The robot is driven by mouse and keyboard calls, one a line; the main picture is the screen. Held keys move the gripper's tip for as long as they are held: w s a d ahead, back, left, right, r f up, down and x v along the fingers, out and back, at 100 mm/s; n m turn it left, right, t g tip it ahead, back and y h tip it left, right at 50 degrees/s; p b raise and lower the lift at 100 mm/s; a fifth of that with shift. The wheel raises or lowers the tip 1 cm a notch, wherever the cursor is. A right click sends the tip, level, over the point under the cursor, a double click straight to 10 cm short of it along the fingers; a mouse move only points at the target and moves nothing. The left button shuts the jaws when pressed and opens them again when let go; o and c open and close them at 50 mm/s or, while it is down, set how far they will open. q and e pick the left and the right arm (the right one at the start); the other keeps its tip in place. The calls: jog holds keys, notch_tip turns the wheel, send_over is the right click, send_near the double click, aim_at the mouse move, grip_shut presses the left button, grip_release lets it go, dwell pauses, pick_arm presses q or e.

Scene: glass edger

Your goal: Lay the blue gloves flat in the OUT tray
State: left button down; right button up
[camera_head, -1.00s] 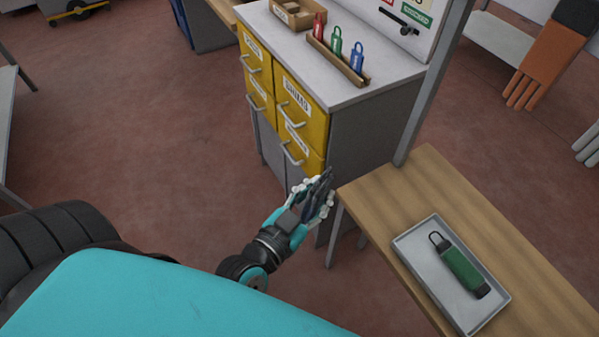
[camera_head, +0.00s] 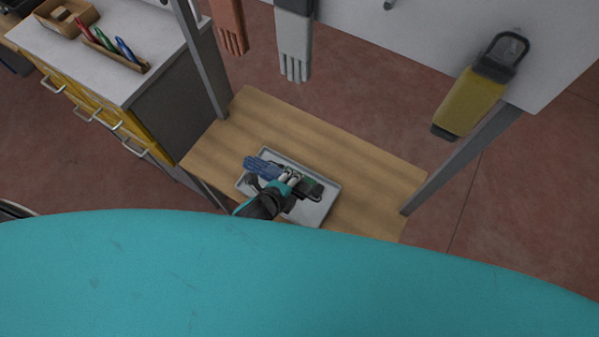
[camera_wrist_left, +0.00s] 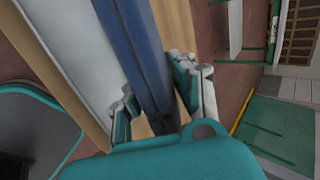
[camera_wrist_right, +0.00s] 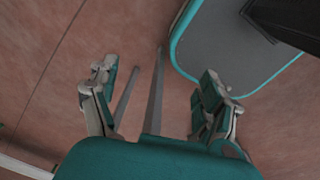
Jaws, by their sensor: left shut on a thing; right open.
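The blue gloves (camera_head: 262,166) are held by my left gripper (camera_head: 287,181) over the grey tray (camera_head: 317,213) on the wooden table. Their blue finger end points left past the tray's rim. A dark piece lies right of the gripper; I cannot tell if it is the cuff or another item. In the left wrist view the left gripper (camera_wrist_left: 158,100) is shut on a long blue strip of the gloves (camera_wrist_left: 135,45). Contact with the tray is unclear. My right gripper (camera_wrist_right: 157,108) is open and empty above the floor in the right wrist view. No OUT label is readable.
Posts (camera_head: 463,158) stand at the table's sides. Orange (camera_head: 229,25) and grey (camera_head: 294,45) gloves and a yellow item (camera_head: 468,100) hang behind. A cabinet with yellow drawers (camera_head: 90,112) stands left. The table's right part (camera_head: 385,190) is clear.

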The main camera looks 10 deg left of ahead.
pick_arm(q)
jog(key=shift+a+f, duration=0.15)
jog(key=shift+f, duration=0.1)
jog(key=f+b, duration=0.2)
jog(key=f, duration=0.1)
jog(key=f+b, duration=0.6)
jog(key=shift+s+a, duration=0.2)
jog(key=shift+a, duration=0.1)
jog(key=shift+f+b, duration=0.25)
jog(key=shift+b, duration=0.15)
pick_arm(e)
jog(key=a+f, duration=0.3)
jog(key=f, duration=0.5)
jog(key=shift+s+f, duration=0.2)
jog(key=shift+f, duration=0.05)
pick_arm(q)
jog(key=c, duration=1)
grip_release()
jog(key=shift+c, duration=0.2)
jog(key=v, duration=1.2)
pick_arm(e)
jog(key=shift+d, duration=0.3)
